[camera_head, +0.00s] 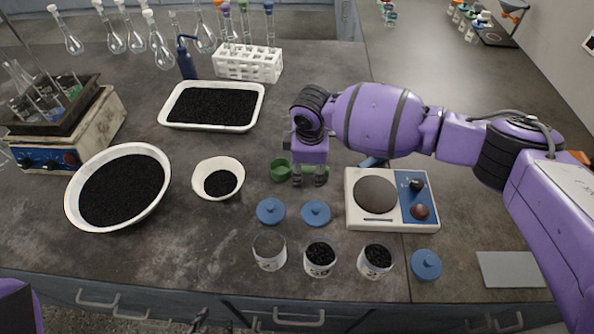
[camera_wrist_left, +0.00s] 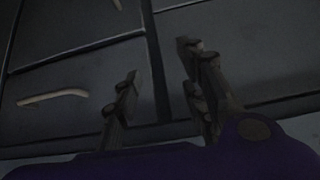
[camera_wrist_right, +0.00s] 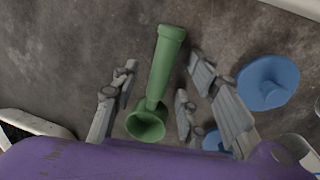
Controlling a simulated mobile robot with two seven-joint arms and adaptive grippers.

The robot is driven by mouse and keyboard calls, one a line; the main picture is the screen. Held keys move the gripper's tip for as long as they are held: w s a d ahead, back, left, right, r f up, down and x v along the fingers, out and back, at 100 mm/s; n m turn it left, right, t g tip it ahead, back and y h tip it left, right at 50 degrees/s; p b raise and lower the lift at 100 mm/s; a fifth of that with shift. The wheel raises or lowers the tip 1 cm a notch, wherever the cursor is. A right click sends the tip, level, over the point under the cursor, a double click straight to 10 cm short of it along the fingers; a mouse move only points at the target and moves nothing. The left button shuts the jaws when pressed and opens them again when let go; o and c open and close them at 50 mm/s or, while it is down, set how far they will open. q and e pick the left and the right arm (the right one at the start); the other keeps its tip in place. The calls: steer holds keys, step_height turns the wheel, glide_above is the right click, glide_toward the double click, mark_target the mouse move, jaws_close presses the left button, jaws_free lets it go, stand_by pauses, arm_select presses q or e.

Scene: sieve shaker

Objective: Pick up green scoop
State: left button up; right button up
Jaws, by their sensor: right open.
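The green scoop (camera_head: 281,170) lies on the dark bench top, partly hidden behind my right gripper (camera_head: 311,180) in the head view. In the right wrist view the scoop (camera_wrist_right: 163,70) shows its round cup near the gripper's palm and its handle pointing away. The open fingers of my right gripper (camera_wrist_right: 160,88) are on either side of it, with gaps to both, and hold nothing. My left gripper (camera_wrist_left: 158,85) is open and empty in front of the bench drawers. Only a purple part of the left arm shows in the head view.
Two blue lids (camera_head: 271,210) (camera_head: 316,213) lie close in front of the scoop. Several jars (camera_head: 320,259) stand along the front edge. A scale (camera_head: 391,199) is at right. A white bowl (camera_head: 218,178) and a white tray (camera_head: 212,106) stand at left.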

arm_select(q)
steer(key=shift+w+d, duration=0.1)
arm_select(e)
steer(key=shift+c, duration=1.1)
jaws_close()
steer(key=shift+r, duration=0.15)
